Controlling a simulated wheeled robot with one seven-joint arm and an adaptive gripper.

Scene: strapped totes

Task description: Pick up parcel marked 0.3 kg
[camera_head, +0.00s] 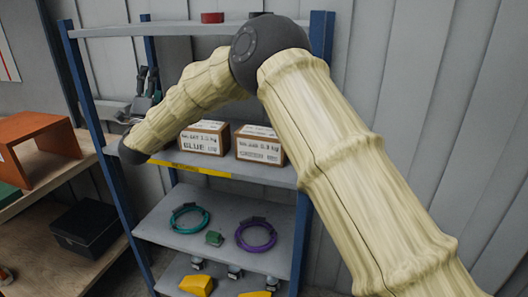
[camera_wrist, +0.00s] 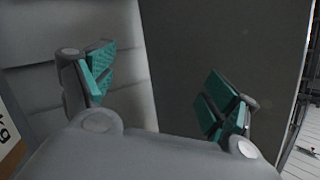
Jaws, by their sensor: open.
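Two brown parcels with white labels stand side by side on the middle shelf in the head view. The left parcel (camera_head: 204,138) reads "BLUE" on its front; the right parcel (camera_head: 260,145) has a label with a weight in kg. The weight figures are too small to read surely. My gripper (camera_head: 147,82) is at the left end of the shelf, left of both parcels. In the wrist view my gripper (camera_wrist: 155,88) is open and empty, teal pads apart. A parcel edge (camera_wrist: 8,135) marked "kg" shows at the far left there.
The blue-posted rack (camera_head: 85,90) has a top shelf (camera_head: 175,29) above the parcels. A bench with an orange stand (camera_head: 35,145) and a black box (camera_head: 88,228) is at left.

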